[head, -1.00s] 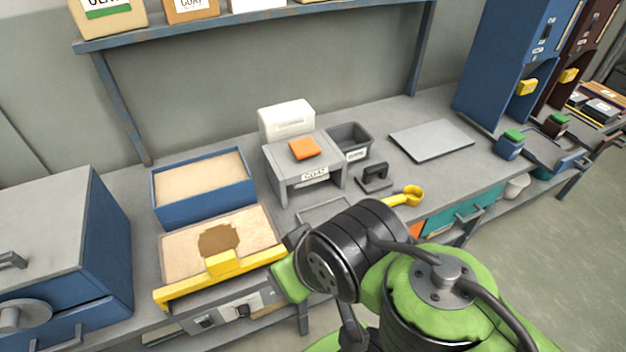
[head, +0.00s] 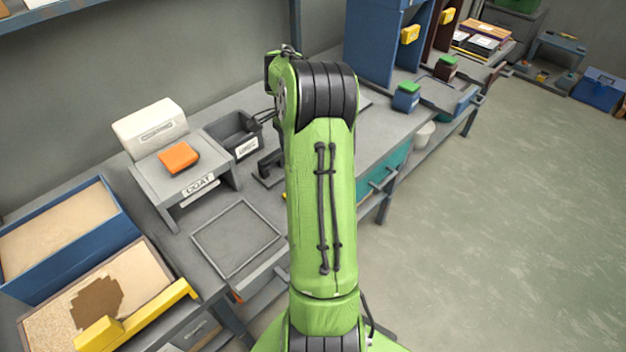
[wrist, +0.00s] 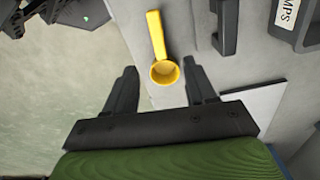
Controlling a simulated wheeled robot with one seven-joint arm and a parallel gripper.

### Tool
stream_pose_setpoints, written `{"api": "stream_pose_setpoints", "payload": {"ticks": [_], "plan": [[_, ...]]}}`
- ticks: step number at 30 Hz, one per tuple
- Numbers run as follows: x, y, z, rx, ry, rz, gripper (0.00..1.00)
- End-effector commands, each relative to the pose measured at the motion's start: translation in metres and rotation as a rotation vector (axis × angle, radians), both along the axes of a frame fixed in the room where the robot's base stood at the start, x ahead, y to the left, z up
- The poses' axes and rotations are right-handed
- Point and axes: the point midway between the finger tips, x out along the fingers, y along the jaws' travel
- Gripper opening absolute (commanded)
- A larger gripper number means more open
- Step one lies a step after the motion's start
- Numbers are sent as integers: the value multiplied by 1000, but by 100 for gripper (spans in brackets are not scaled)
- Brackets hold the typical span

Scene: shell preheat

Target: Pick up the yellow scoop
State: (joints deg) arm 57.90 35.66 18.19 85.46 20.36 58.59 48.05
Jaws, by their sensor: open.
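The yellow scoop (wrist: 165,70) shows in the wrist view, with its round bowl toward my gripper and its handle pointing away, up the picture. It lies near the bench's front edge. My gripper (wrist: 160,68) is open and empty. Its two dark fingers stand apart, one on each side of the bowl in the picture; neither visibly touches it, and the height gap is hard to tell. In the head view only a small yellow bit of the scoop (head: 285,195) shows beside my green arm, which hides most of it.
A grey stand labelled COAT (head: 187,190) holds an orange block (head: 178,157). A dark bin (head: 232,133) and a black handled tool (head: 268,170) stand near the scoop. A sand tray with a yellow bar (head: 150,315) is at lower left. Open floor (head: 480,220) lies right.

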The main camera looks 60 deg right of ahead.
Motion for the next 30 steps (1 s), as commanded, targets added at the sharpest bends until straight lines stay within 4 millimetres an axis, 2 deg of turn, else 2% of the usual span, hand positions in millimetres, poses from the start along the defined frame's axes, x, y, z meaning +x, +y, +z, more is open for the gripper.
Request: {"api": "stream_pose_setpoints", "payload": {"ticks": [6, 10, 17, 24, 30], "plan": [[-1, 2, -57, 4, 4, 5, 55], [0, 2, -86, 3, 3, 6, 55], [-1, 2, -108, 2, 2, 8, 55], [-4, 3, -150, 3, 3, 9, 55], [-3, 2, -149, -1, 1, 9, 55]]}}
